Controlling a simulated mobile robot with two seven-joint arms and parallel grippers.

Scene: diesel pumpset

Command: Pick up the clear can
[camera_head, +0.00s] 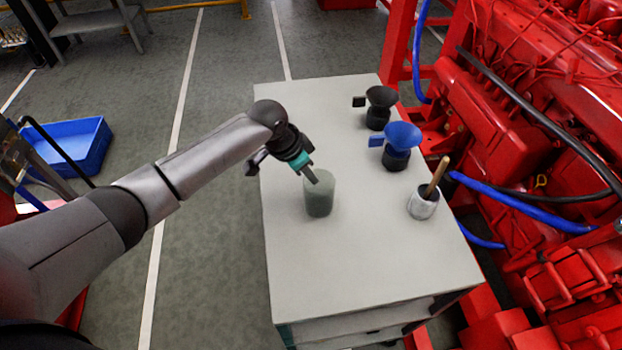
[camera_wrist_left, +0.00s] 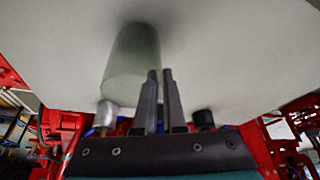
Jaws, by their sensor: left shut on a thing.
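The clear can (camera_head: 319,197) is a greenish, see-through cylinder. It stands upright on the light grey table top (camera_head: 300,270), left of the other vessels, with a shadow at its base. My left gripper (camera_head: 311,176) reaches down to the can's upper rim from the back left. In the left wrist view the can (camera_wrist_left: 130,65) lies along the fingers (camera_wrist_left: 160,75), which are close together. One finger overlaps the can and the other is just past its edge, so they are shut on its wall. My right gripper is not in view.
A blue funnel-topped vessel (camera_head: 400,140), a black one (camera_head: 379,105) and a silver cup (camera_head: 422,205) with a wooden handle stand to the right. A red engine (camera_head: 540,100) borders the table's right side. The table front is clear. A blue tray (camera_head: 75,150) lies at left.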

